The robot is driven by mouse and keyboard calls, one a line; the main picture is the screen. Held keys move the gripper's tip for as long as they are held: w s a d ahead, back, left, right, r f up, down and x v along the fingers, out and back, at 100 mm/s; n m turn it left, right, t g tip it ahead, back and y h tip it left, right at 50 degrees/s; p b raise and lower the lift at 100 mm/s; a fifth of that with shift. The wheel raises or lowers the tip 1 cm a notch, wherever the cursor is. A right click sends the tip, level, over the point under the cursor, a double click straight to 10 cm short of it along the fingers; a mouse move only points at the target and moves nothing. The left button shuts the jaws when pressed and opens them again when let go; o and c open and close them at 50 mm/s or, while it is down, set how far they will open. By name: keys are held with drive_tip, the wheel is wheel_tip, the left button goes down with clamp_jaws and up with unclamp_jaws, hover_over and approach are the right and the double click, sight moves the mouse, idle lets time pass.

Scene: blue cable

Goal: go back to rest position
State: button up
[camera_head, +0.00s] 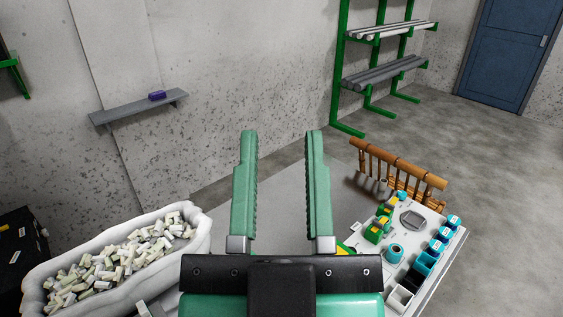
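My gripper (281,142) points away from the camera in the middle of the head view. Its two green fingers stand well apart and nothing is between them. Behind the fingers is only the grey floor and the wall. No blue cable can be made out clearly; blue round pieces (445,236) sit along the right edge of a white board at the lower right.
The white board (424,204) carries green, yellow and blue parts. A white bag (196,246) full of small pale blocks is at the lower left. A shelf (130,107) hangs on the wall. Floor at the right is clear.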

wheel_tip(320, 180, up, 32)
drive_tip(key=p, duration=3.1)
drive_tip(key=shift+f, duration=0.25)
drive_tip(key=shift+o, duration=0.3)
drive_tip(key=shift+a, duration=0.1)
